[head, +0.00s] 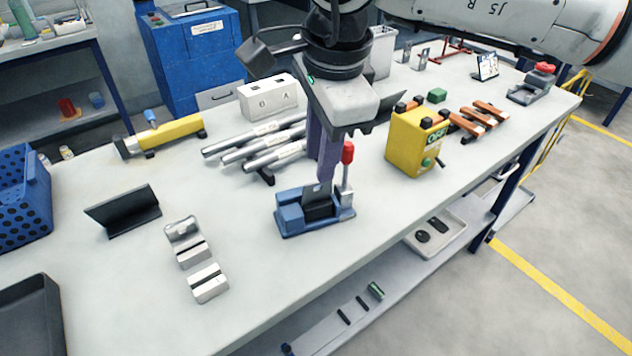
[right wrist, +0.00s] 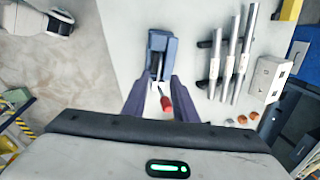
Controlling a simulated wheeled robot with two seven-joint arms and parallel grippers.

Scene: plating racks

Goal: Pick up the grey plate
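A small grey plate (head: 317,192) with a small hole appears to stand upright in a blue clamp fixture (head: 290,217), which has a red-handled lever (head: 347,153). My right gripper (head: 321,182) points down over the fixture, its purple fingers hiding part of the plate. In the right wrist view, the right gripper (right wrist: 161,75) has its two fingertips apart, at the near end of the blue fixture (right wrist: 162,40). The plate cannot be made out clearly there, and I cannot tell whether the fingers touch it. My left gripper is out of view.
Metal tubes (head: 265,152) lie behind the fixture; a yellow control box (head: 412,145) stands to its right. Metal blocks (head: 209,282) and a black angled stand (head: 125,212) are to the left. The table's front is clear.

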